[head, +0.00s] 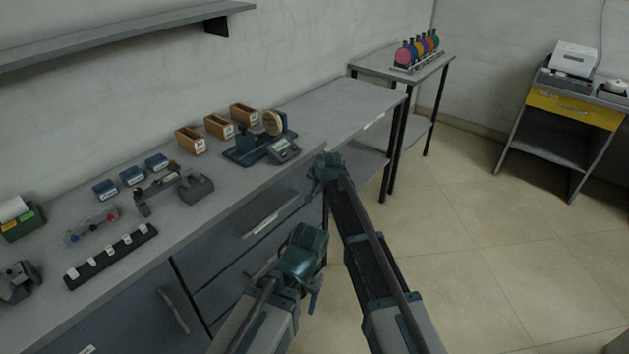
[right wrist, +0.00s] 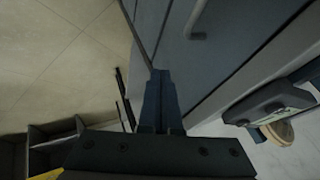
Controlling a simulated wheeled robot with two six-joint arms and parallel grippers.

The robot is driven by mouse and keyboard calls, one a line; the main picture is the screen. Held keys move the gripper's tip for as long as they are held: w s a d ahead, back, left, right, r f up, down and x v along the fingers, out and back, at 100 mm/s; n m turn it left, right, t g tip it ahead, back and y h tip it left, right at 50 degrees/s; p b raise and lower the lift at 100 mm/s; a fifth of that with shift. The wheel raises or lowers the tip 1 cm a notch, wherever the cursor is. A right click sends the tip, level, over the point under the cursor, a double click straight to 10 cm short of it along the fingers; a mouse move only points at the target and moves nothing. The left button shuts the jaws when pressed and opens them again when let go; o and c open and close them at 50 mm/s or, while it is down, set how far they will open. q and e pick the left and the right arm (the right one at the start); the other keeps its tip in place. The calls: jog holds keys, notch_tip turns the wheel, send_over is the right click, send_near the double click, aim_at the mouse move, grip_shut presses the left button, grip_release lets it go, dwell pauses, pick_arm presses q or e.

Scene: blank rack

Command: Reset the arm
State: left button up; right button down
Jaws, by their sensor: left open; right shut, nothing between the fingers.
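My left gripper (head: 308,268) hangs low in front of the grey cabinet in the head view, below the counter's front edge. It is empty and open, though its finger gap is hard to make out. My right arm reaches up beside it in the head view, its end near the counter's front edge. In the right wrist view my right gripper (right wrist: 160,88) is shut with nothing between its fingers. The cabinet front (right wrist: 215,55) lies beyond and to the right of its fingers. Neither gripper visibly holds anything.
The grey counter (head: 235,185) carries a device with a round disc (head: 272,123), brown bins (head: 218,126), small blue boxes (head: 132,175) and a dark strip (head: 110,257). A side table (head: 372,63) holds coloured discs. Open tiled floor (head: 480,240) lies at right.

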jog(key=shift+s+d+r, duration=0.1)
jog(key=shift+s+r, duration=0.05)
jog(key=s+d+f+n+g+h, duration=0.1)
jog(key=s+d+n+g, duration=0.1)
jog(key=s+d, duration=0.7)
jog(key=s+d+f+n+g, duration=0.2)
jog(key=s+d, duration=0.3)
jog(key=s, duration=0.8)
jog(key=s+d+f+n+g+h, duration=0.1)
jog(key=s+d+n+g, duration=0.1)
jog(key=s+d, duration=0.7)
jog(key=s+a+r+n+p, duration=0.2)
jog(key=s+a+r+p, duration=0.1)
jog(key=a, duration=0.3)
jog(key=s+a+r+n+g+h+p, duration=0.1)
jog(key=s+a+r+p, duration=0.3)
jog(key=a, duration=0.3)
jog(key=shift+s+r+n+p, duration=0.3)
jog(key=shift+r+n+p, duration=0.1)
jog(key=shift+r+p, duration=0.25)
